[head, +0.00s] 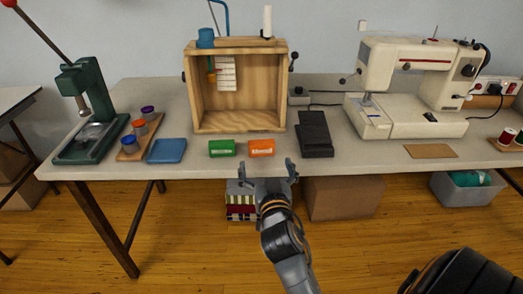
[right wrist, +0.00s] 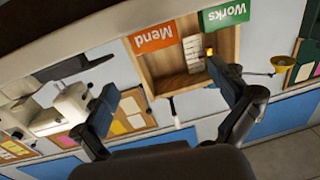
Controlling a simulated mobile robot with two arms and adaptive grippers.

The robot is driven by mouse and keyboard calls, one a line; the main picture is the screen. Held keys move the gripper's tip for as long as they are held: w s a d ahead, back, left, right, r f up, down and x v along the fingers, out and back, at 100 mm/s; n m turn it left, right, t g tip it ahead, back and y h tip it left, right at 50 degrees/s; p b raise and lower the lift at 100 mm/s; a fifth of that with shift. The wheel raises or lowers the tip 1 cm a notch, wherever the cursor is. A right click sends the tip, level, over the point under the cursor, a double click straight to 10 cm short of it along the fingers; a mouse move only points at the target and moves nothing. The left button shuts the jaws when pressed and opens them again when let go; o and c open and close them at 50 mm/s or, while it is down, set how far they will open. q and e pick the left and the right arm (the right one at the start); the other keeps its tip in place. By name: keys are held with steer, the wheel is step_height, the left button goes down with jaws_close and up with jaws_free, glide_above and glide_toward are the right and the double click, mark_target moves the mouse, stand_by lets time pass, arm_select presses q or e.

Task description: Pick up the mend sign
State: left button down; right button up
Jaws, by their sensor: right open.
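The mend sign (head: 261,148) is a small orange block lying near the front edge of the table, in front of the wooden box. In the right wrist view the orange sign (right wrist: 153,38) shows the word "Mend" upside down. My left gripper is not in view.
An open wooden box (head: 238,122) stands behind the signs. A black pedal (head: 315,138) is to the right, a blue tray (head: 167,150) to the left. A sewing machine (head: 415,85) stands further right and a green press (head: 92,115) at far left.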

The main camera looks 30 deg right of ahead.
mark_target(262, 145)
steer(key=x, duration=1)
steer(key=shift+w+d+f, duration=0.2)
steer(key=shift+d+f, duration=0.05)
steer(key=shift+d, duration=0.05)
steer(key=c, duration=1.3)
